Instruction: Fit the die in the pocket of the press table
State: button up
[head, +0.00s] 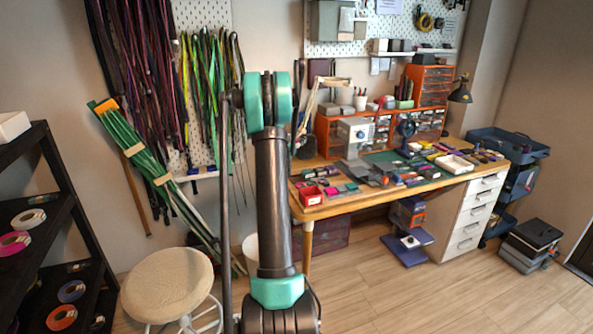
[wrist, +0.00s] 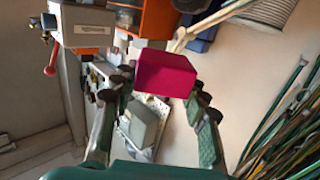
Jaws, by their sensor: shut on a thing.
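My gripper (wrist: 162,82) is shut on a magenta block (wrist: 168,70), which appears to be the die. The block sits between the two fingertips in the wrist view, clear of any surface that I can make out. A grey boxy machine (head: 357,132) stands on the workbench in the head view and may be the press. A grey box with a red-tipped lever (wrist: 80,24) shows at the top left of the wrist view. I cannot make out the press table's pocket. In the head view my arm stands in front and my gripper cannot be made out.
The wooden workbench (head: 345,207) is crowded with small blocks, a red bin (head: 311,196) and a white tray (head: 455,165). Orange drawer units (head: 431,84) stand behind. A round stool (head: 167,284) and dark shelf are at left. Floor (head: 400,300) in front is clear.

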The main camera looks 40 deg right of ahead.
notch_tip(320, 180, down, 14)
jog(key=shift+r, duration=0.2)
jog(key=shift+s+a+f, duration=0.1)
jog(key=shift+s+f, duration=0.05)
jog(key=shift+f, duration=0.35)
dwell(0.4)
jog(key=o, duration=1.2)
jog(key=shift+o, duration=0.2)
jog(key=shift+r, duration=0.1)
